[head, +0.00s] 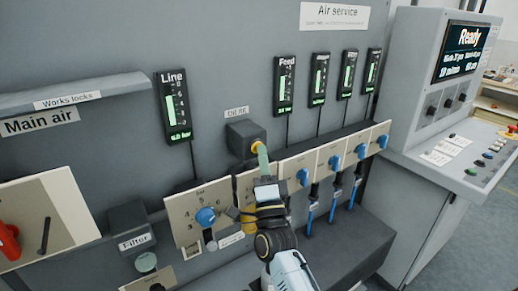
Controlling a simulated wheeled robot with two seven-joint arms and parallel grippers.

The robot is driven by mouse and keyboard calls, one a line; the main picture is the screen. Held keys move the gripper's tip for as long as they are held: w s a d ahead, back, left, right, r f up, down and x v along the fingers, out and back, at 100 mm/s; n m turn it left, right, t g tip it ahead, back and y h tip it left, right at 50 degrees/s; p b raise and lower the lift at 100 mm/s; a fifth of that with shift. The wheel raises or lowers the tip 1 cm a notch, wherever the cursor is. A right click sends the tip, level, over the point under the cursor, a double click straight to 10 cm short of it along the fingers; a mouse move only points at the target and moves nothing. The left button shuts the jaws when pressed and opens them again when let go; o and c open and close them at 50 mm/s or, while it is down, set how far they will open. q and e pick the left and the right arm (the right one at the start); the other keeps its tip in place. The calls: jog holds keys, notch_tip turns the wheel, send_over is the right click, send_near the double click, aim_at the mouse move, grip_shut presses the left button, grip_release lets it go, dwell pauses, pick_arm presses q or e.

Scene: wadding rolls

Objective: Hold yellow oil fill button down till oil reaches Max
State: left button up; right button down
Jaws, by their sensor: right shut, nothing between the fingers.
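The yellow oil fill button (257,147) sits on the front of a dark grey box (241,132) under a small label (236,112). My right gripper (263,153) is shut and empty. Its fingertips are right at the button and cover part of it; I cannot tell whether they touch it or press it in. A yellow oil bowl (249,220) shows in part below, mostly hidden behind my right gripper and wrist. Its oil level and any Max mark cannot be read. My left gripper is not in view.
A row of panels with blue knobs (206,216) runs along the wall on both sides of my arm. Green gauges (174,107) hang above. A filter box (129,222) and a red handle (8,243) are at left. A console (452,70) reading Ready stands right.

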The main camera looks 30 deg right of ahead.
jog(key=shift+s+y, duration=0.15)
jog(key=shift+y, duration=0.15)
jog(key=shift+s+p, duration=0.4)
jog(key=shift+s, duration=0.25)
jog(key=s, duration=0.1)
jog(key=s+p, duration=0.1)
jog(key=s, duration=0.1)
jog(key=s+p, duration=0.1)
jog(key=s, duration=0.1)
jog(key=shift+d, duration=0.25)
